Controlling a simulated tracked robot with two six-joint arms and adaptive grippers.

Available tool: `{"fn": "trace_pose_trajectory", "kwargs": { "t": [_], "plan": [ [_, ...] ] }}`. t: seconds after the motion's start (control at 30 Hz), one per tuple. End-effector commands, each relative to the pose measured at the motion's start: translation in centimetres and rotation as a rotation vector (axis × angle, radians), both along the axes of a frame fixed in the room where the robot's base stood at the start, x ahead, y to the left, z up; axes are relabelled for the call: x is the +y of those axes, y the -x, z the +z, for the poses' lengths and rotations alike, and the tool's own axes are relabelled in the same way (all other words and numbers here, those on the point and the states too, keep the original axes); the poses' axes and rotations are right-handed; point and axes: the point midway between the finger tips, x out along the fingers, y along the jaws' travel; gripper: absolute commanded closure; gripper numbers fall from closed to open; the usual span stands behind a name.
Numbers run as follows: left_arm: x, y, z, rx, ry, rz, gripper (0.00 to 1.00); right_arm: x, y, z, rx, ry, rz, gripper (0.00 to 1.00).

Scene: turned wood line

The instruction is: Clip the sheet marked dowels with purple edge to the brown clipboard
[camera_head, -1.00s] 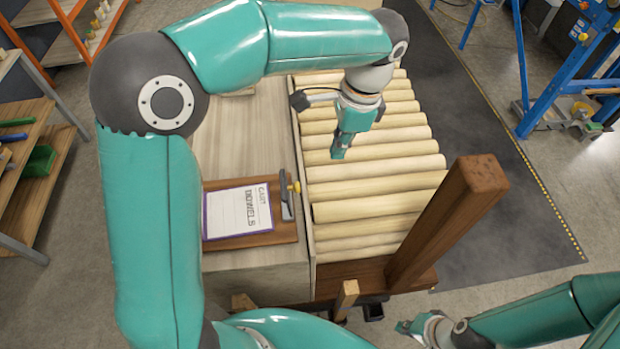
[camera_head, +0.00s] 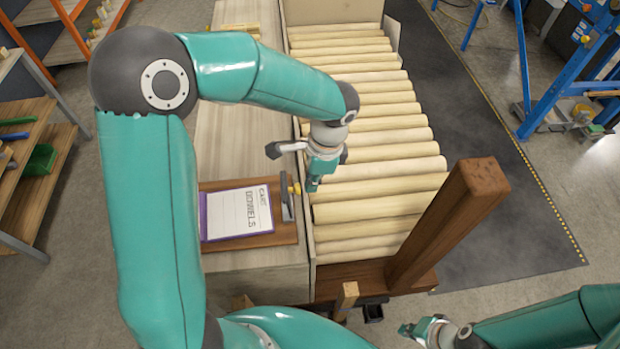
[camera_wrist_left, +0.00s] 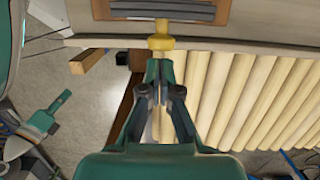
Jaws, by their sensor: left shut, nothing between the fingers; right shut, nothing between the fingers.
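The brown clipboard (camera_head: 285,236) lies on the pale worktop, with its grey clip (camera_head: 287,211) and yellow knob (camera_head: 294,189) on the right side. The DOWELS sheet (camera_head: 237,213) with the purple edge lies on it, its right end close to the clip. I cannot tell whether the clip grips it. My left gripper (camera_head: 313,186) is shut and empty, just right of the knob. In the left wrist view, its fingertips (camera_wrist_left: 160,68) point at the yellow knob (camera_wrist_left: 160,43), with the grey clip (camera_wrist_left: 160,12) beyond. My right gripper (camera_head: 412,328) is shut and empty at the lower right.
A rack of pale wooden rods (camera_head: 375,190) stands right of the worktop, under my left gripper. A thick brown post (camera_head: 450,222) rises at its near end. More items (camera_head: 240,29) lie at the worktop's far end. Shelves (camera_head: 35,185) stand at the left.

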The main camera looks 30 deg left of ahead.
Motion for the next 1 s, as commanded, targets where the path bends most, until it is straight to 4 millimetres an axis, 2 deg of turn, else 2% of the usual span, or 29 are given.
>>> {"fn": "trace_pose_trajectory", "kwargs": {
  "t": [0.5,1.0],
  "plan": [
    [0.55,0.39,-0.05,-0.002,0.002,-0.001,1.00,0.00,0.00,0.15,0.000,0.000,0.000,1.00],
    [0.43,-0.46,0.27,-0.044,0.059,-0.015,1.00,-0.01,0.00,0.05,0.000,0.000,0.000,1.00]
  ]
}}
